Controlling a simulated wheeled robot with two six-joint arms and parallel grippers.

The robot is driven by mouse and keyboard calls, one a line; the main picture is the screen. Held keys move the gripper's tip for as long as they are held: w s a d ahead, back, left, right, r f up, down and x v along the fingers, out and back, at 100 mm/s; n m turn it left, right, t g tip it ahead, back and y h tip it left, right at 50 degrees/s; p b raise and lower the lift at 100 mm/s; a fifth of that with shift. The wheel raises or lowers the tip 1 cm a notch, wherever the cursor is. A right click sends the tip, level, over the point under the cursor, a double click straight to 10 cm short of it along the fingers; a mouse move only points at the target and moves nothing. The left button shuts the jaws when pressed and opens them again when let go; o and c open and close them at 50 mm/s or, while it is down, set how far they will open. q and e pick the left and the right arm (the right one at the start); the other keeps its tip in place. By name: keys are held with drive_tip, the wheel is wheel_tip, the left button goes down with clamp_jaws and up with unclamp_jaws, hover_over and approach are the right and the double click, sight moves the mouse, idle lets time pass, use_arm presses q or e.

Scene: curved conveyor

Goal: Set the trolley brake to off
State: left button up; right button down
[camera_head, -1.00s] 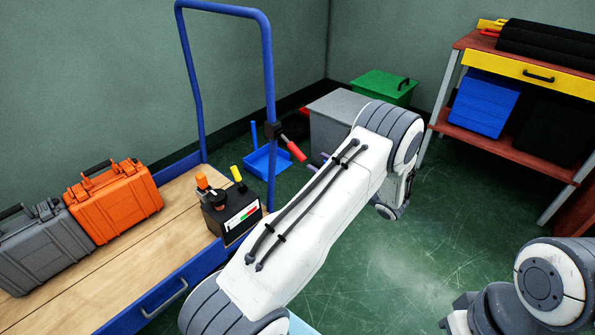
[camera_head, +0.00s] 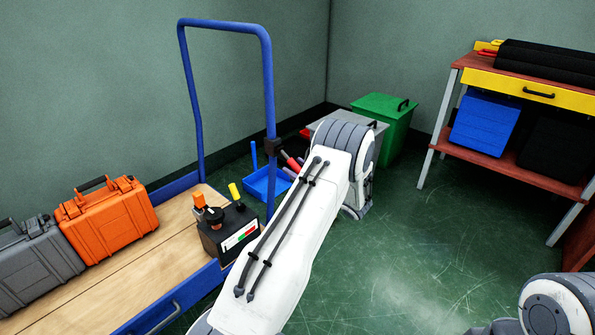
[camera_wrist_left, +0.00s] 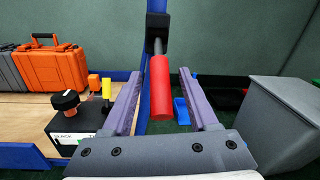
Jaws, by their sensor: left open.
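The blue trolley (camera_head: 268,90) has a red-handled lever (camera_head: 291,161) on a black mount on its handle post, which I take for the brake. In the left wrist view the red grip (camera_wrist_left: 160,90) hangs down from the black mount (camera_wrist_left: 157,25), between the fingers of my left gripper (camera_wrist_left: 160,75). The fingers are open, with a visible gap on each side of the grip. In the head view my left arm hides most of the gripper. Of my right arm only a link shows, at the lower right; its gripper is out of view.
A black control box (camera_head: 228,236) with orange and yellow knobs stands on the trolley, near orange (camera_head: 108,217) and grey (camera_head: 38,262) cases. A blue dustpan (camera_head: 262,182), a grey box (camera_wrist_left: 283,125) and a green bin (camera_head: 385,122) stand beyond. A workbench (camera_head: 450,120) is at right.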

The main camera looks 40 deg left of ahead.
use_arm(q)
clamp_jaws()
drive_tip(key=shift+d, duration=0.1)
idle(1.3)
